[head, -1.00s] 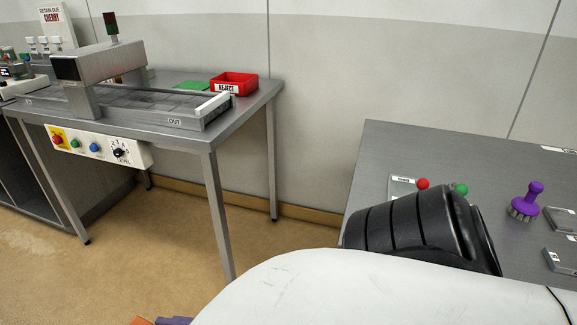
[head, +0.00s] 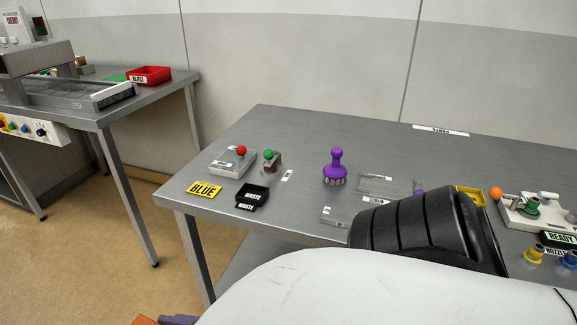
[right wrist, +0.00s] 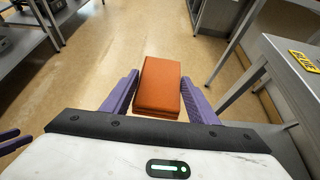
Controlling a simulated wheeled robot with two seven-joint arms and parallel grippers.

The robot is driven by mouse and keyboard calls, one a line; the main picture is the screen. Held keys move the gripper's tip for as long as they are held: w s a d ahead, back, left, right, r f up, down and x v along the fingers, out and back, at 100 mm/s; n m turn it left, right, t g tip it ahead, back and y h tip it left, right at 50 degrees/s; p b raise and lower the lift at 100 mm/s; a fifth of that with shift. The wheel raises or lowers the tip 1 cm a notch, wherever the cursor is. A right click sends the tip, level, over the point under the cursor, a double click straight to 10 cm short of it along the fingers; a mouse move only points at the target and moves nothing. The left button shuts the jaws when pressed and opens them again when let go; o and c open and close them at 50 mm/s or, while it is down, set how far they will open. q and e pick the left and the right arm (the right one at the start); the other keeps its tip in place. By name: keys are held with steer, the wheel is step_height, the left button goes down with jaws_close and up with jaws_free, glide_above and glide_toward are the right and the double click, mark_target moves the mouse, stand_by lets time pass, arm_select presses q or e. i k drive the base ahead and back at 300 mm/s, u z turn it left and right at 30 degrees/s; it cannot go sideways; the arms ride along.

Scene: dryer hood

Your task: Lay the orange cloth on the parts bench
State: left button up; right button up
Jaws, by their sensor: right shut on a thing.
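The orange cloth (right wrist: 158,86) is a folded block between the purple fingers of my right gripper (right wrist: 160,92), which is shut on it, above the floor. In the head view only a corner of the orange cloth (head: 145,320) and a bit of a purple finger (head: 178,320) show at the bottom edge. A grey metal bench (head: 290,135), which seems to be the parts bench, stands to the right. Its edge also shows at the right of the right wrist view (right wrist: 285,75). Purple fingers at that view's left edge look like my left gripper (right wrist: 14,140); their opening is unclear.
The bench carries a yellow BLUE sign (head: 204,190), a black waste tray (head: 252,195), a red-knobbed plate (head: 233,162), a purple brush (head: 335,166) and a fixture (head: 535,210). Its far left part is bare. Another table with a red bin (head: 149,75) stands left.

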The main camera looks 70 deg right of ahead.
mark_target(471, 167)
steer(key=k, duration=1.15)
steer(key=z, duration=1.6)
